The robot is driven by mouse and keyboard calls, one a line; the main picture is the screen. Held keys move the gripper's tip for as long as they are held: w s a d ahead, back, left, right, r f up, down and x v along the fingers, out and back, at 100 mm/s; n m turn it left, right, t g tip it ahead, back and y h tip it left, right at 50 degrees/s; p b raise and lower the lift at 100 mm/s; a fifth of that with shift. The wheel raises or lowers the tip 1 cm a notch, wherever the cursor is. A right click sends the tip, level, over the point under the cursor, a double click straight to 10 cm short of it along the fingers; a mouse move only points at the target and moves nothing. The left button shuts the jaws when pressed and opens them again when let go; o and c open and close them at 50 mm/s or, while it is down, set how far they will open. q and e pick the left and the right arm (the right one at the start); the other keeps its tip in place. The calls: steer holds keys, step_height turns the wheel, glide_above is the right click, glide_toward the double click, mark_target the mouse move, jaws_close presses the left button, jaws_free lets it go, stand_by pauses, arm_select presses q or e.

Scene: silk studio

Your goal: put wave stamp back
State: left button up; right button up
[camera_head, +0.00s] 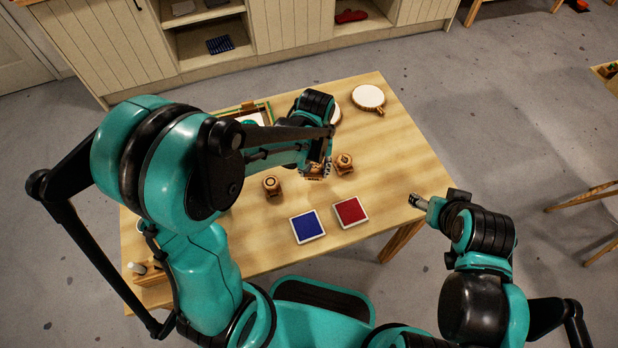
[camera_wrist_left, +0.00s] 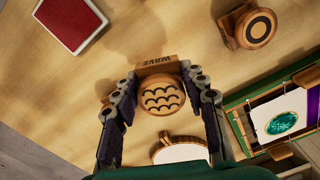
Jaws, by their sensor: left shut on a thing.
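The wave stamp is a round wooden stamp with a wave pattern on its knob and a WAVE label. In the left wrist view the stamp (camera_wrist_left: 160,97) sits between the fingers of my left gripper (camera_wrist_left: 162,105), which is shut on it. In the head view the gripper (camera_head: 318,168) mostly hides the stamp (camera_head: 316,173), between two other wooden stamps. Whether its base touches the table is unclear. My right gripper (camera_head: 418,201) is over the table's right edge, away from the stamps; its finger gap is too small to judge.
A ring-marked stamp (camera_head: 272,186) stands left and another stamp (camera_head: 344,163) right. A blue pad (camera_head: 307,226) and red pad (camera_head: 350,212) lie in front. A white round hoop (camera_head: 368,97) lies behind. A green-edged frame (camera_wrist_left: 275,112) is close by. The table's right side is clear.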

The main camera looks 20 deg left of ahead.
mark_target(308, 176)
arm_select(q)
steer(key=shift+w+a+f, duration=0.15)
steer(key=shift+a+f, duration=0.15)
steer(key=shift+a, duration=0.15)
steer(key=shift+w+a+f, duration=0.15)
steer(key=shift+a+f, duration=0.1)
steer(key=shift+a, duration=0.2)
steer(key=shift+f+b, duration=0.25)
steer(key=shift+b, duration=0.05)
step_height(308, 176, down, 4)
steer(key=shift+r+b, duration=0.15)
steer(key=shift+b, duration=0.75)
steer(key=shift+r, duration=0.1)
steer(key=o, duration=0.5)
steer(key=shift+f, duration=0.2)
steer(key=o, duration=0.4)
